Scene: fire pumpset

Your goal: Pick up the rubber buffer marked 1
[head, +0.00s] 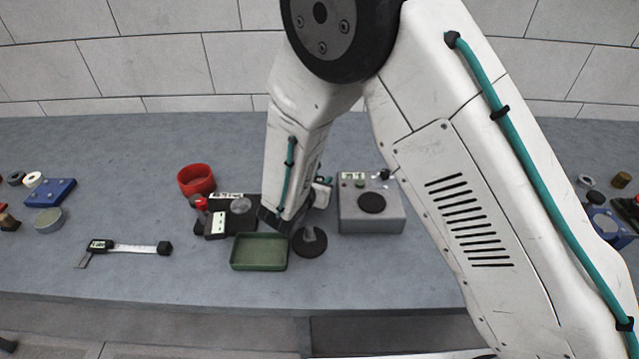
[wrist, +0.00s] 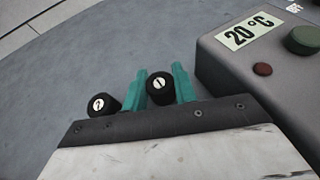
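The rubber buffer marked 1 (wrist: 160,88) is a short black cylinder with a white disc on its end. In the wrist view it is between the two teal fingers of my gripper (wrist: 161,84), with almost no gap on either side. I cannot tell whether the fingers press on it. Its lower part is hidden by the gripper. A like black buffer marked 2 (wrist: 106,105) is just left of the left finger, outside the grip. In the head view my arm hides most of the gripper and I cannot make out the buffers.
A grey box (head: 380,221) labelled 20 °C stands close on the gripper's right. A green tray (head: 259,266), a black round piece (head: 309,246), a red ring (head: 196,180) and a caliper (head: 128,248) are on the grey-blue bench. The bench beyond the fingers is clear.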

